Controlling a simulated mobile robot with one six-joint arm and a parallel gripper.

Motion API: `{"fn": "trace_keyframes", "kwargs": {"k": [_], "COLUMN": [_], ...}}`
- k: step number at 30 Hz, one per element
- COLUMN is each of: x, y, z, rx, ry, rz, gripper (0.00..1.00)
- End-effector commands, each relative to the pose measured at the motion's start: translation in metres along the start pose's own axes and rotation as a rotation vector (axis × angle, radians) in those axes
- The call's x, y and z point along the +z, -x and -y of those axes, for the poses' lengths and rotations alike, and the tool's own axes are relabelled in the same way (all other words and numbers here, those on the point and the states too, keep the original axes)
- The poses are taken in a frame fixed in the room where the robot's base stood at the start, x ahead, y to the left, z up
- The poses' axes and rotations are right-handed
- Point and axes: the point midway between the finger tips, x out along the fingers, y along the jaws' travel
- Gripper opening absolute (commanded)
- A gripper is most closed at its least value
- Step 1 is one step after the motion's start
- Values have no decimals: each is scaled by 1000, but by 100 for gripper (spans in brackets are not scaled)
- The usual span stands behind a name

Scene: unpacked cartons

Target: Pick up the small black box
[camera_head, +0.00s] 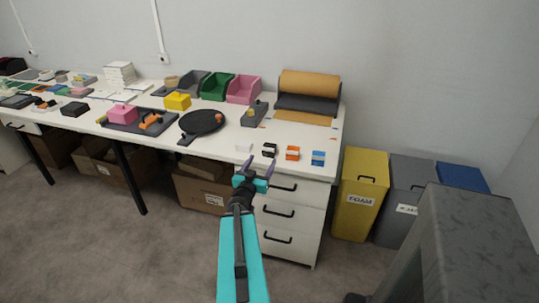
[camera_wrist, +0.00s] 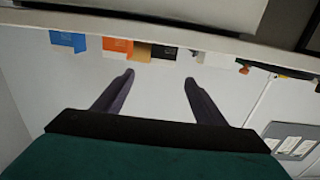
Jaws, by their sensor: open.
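The small black box (camera_head: 269,150) stands near the front edge of the white worktop, in a row between a white box (camera_head: 243,147) and an orange box (camera_head: 292,153). My gripper (camera_head: 259,165) is open and empty, in front of the table edge and apart from the boxes. In the wrist view, which looks upside down, the black box (camera_wrist: 163,53) lies beyond the gap between my two fingertips (camera_wrist: 160,77). An orange box (camera_wrist: 118,47) sits close on its left there, and a white box (camera_wrist: 214,58) is on its right.
A blue box (camera_head: 318,158) ends the row at the right. A black round pan (camera_head: 202,122) and a grey tray (camera_head: 255,113) lie behind and left. White drawers (camera_head: 290,213) stand under the worktop (camera_head: 225,147). Yellow (camera_head: 360,195) and grey bins (camera_head: 407,205) stand at the right.

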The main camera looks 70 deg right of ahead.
Motion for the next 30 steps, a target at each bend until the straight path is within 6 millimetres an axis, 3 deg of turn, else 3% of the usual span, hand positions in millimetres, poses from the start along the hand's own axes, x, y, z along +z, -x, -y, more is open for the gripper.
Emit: {"fn": "trace_keyframes", "kwargs": {"k": [23, 30], "x": [2, 2], "y": [-15, -45], "z": [1, 2], "rx": [-7, -6], "ry": [-2, -1], "rz": [-4, -4], "gripper": [65, 65]}}
